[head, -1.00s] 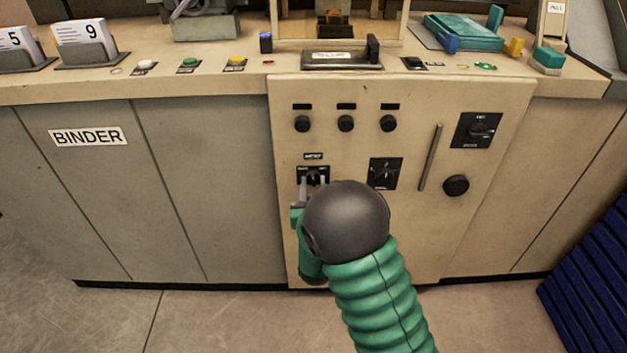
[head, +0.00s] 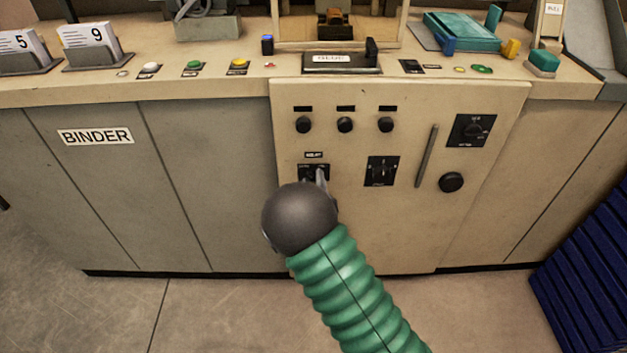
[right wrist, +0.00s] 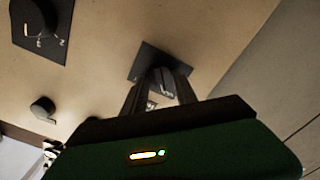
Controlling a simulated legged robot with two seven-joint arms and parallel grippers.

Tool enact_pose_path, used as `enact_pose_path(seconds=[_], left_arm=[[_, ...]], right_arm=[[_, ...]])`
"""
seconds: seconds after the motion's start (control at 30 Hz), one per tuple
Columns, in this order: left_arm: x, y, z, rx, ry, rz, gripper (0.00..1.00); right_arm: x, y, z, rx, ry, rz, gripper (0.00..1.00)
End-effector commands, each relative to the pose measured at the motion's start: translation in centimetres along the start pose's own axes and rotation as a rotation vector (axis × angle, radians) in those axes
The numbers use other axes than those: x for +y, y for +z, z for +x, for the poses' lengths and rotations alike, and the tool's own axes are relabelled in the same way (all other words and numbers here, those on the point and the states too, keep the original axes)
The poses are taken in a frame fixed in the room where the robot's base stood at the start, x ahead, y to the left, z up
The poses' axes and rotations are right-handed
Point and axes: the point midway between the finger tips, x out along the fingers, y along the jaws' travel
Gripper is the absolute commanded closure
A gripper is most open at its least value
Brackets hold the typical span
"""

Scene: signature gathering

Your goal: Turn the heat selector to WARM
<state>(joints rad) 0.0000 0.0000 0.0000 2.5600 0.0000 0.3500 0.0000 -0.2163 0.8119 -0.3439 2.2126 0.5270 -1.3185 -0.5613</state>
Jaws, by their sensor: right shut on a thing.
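The heat selector (head: 306,172) is a small dark rotary knob on a black plate, low on the left of the beige panel, under a small label too blurred to read surely. My right gripper (head: 321,178) is at this plate, its fingers largely hidden behind my round dark wrist. In the right wrist view the gripper (right wrist: 160,88) has a finger on each side of the selector knob (right wrist: 165,78) and is shut on it. Which marking the knob points to cannot be read. My left gripper is out of view.
Beside it on the panel are another black-plated selector (head: 381,171), a vertical bar handle (head: 427,156), a round black knob (head: 451,182) and a top-right selector (head: 472,130). Three small knobs (head: 345,125) sit above. The counter (head: 215,85) overhangs with buttons and card holders.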

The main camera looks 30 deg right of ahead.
Motion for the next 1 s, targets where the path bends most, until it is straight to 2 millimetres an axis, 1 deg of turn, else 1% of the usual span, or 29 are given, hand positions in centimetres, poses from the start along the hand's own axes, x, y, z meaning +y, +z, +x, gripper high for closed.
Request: enact_pose_path(seconds=[0.03,0.47,0.5,0.6,0.63,0.9,1.0], left_arm=[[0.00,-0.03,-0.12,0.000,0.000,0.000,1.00],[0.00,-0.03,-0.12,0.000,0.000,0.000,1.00],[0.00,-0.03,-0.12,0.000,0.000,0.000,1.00],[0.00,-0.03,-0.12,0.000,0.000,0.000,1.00],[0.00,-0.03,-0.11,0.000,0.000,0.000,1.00],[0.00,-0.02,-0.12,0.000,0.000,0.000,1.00],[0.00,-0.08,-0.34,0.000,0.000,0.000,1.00]], right_arm=[[0.14,-0.62,0.20,0.014,0.004,-0.002,1.00],[0.03,-0.61,0.20,0.015,0.003,-0.009,1.00],[0.04,-0.62,0.20,0.015,0.003,-0.009,0.61],[0.01,-0.48,0.15,0.011,0.002,-0.009,0.48],[0.01,-0.44,0.14,0.010,0.002,-0.009,0.46],[-0.01,-0.23,0.00,0.005,0.000,-0.010,0.46],[-0.05,-0.24,-0.68,0.004,-0.002,-0.011,0.46]])
